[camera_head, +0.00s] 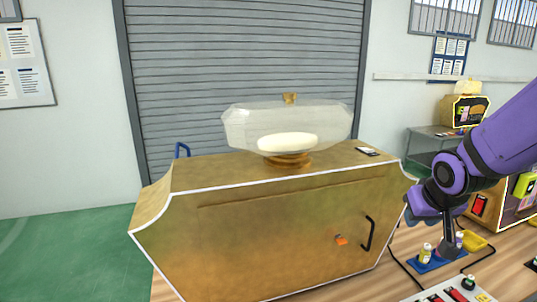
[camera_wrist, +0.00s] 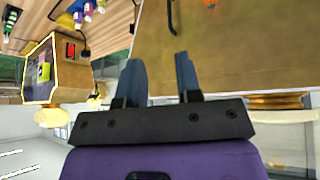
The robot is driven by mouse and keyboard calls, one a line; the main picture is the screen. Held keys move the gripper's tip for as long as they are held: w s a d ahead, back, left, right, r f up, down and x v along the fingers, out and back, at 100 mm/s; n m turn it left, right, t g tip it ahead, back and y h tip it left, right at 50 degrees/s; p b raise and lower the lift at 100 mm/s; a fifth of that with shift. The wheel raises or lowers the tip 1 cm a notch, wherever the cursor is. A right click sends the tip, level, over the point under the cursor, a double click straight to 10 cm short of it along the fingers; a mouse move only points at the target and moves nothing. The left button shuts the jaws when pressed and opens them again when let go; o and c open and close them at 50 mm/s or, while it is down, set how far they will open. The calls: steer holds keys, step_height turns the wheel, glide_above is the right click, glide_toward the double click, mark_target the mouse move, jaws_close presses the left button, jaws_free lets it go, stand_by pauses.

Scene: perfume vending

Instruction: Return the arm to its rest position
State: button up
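My gripper (camera_wrist: 159,68) is open in the wrist view. Its two dark blue-grey fingers stand apart with nothing between them. Behind the fingers is the brown front of the large wooden-looking machine (camera_wrist: 225,50). In the head view my purple arm comes in from the right edge. Its end hangs to the right of the same brown machine (camera_head: 270,235), near the black handle (camera_head: 369,234). Any gap between the gripper and the machine is hard to judge.
A clear dome (camera_head: 240,127) over a pale oval thing stands on the machine. A second machine (camera_head: 515,205) stands right. Green floor is free at left.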

steer(key=s+a+r, duration=0.1)
steer(key=s+r, duration=0.5)
steer(key=s, duration=0.3)
steer(key=s+a+r+g+y, duration=0.1)
steer(key=s+r, duration=0.5)
steer(key=s, duration=0.3)
steer(key=shift+s+r+n, duration=0.3)
steer(key=shift+o, duration=0.5)
